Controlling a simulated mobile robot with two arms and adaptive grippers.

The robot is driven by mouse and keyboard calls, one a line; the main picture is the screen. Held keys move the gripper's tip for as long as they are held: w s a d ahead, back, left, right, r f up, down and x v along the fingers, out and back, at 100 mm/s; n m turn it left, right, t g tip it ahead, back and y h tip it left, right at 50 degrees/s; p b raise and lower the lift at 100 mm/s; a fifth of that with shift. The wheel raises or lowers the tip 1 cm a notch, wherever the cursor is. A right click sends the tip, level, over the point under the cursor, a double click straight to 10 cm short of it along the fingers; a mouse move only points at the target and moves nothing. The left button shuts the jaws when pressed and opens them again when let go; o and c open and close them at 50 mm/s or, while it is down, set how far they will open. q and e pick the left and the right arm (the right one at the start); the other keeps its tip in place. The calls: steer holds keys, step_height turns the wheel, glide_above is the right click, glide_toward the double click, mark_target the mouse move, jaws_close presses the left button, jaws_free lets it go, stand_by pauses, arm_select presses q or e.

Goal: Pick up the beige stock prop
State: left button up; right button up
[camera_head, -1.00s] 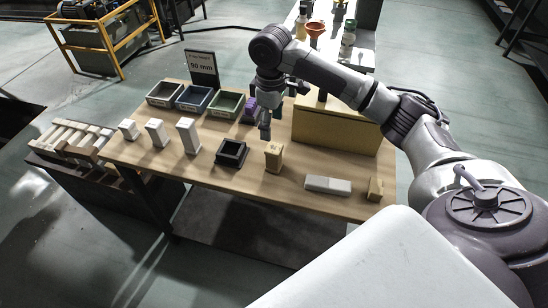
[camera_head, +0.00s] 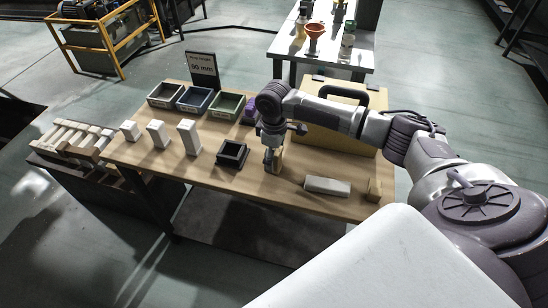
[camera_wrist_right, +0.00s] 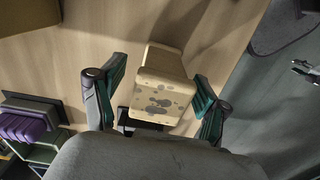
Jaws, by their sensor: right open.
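The beige stock prop (camera_head: 279,158) stands on the wooden table (camera_head: 225,185) right of the black square holder, partly hidden by my right gripper (camera_head: 271,156). In the right wrist view the prop (camera_wrist_right: 162,88) is a pale block with grey blotches on its near end. My right gripper (camera_wrist_right: 160,82) is open there, with a green-padded finger on each side of the prop. A gap shows between each finger and the block.
A black square holder (camera_head: 232,153) and white props (camera_head: 189,136) stand left of the prop. A white block (camera_head: 327,186) and a small tan piece (camera_head: 374,190) lie to the right. A large tan box (camera_head: 335,135) stands behind, close to my right arm. Small bins (camera_head: 194,98) line the back.

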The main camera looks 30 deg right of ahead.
steer(key=shift+f, duration=0.4)
steer(key=shift+r, duration=0.1)
steer(key=c, duration=1.3)
